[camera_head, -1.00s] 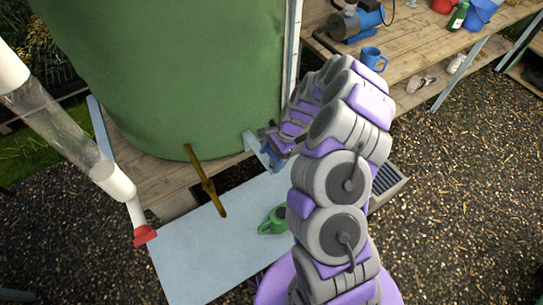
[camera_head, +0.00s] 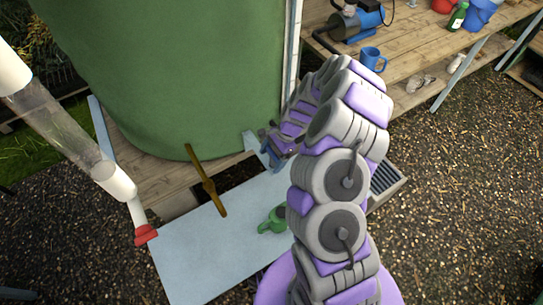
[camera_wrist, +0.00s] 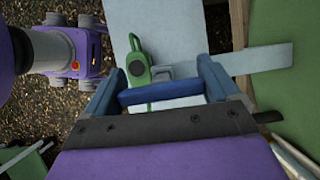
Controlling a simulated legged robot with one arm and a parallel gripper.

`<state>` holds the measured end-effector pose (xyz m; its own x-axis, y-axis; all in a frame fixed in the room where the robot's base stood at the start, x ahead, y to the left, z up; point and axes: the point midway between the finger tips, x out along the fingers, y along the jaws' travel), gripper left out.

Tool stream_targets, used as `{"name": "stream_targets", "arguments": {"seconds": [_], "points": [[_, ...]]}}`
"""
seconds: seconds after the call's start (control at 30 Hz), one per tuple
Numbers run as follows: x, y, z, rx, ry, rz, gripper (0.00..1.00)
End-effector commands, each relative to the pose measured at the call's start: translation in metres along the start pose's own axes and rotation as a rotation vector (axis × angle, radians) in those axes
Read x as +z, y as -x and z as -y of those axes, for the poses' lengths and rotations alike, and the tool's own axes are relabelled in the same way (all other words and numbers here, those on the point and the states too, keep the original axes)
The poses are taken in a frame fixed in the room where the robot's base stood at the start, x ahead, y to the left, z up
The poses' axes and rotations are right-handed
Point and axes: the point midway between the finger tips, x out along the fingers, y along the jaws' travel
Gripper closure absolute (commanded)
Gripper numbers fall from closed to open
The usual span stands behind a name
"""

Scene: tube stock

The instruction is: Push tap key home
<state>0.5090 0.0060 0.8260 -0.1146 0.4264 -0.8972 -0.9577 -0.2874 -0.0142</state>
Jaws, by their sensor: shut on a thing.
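My gripper (camera_head: 272,150) is beside the lower right of the green tank (camera_head: 180,70), above the edge of the pale blue sheet. In the wrist view its two blue fingers (camera_wrist: 162,78) are shut on a dark blue crossbar (camera_wrist: 165,93), which looks like the handle of the tap key. The bar lies across between the fingers. A small grey block (camera_wrist: 162,72) shows just beyond it. The key's lower end is hidden, so I cannot tell how far it is seated.
A pale strip (camera_wrist: 250,58) runs past my gripper. A clear pipe with a red end (camera_head: 145,234) is at the left. A bench (camera_head: 420,55) holds a pump and blue mug.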

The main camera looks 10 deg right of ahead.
Motion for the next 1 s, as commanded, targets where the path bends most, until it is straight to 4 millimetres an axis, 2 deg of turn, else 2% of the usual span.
{"name": "stream_targets", "arguments": {"seconds": [1.0], "points": [[-0.007,-0.016,0.0,0.0,0.0,0.001,0.43]]}}
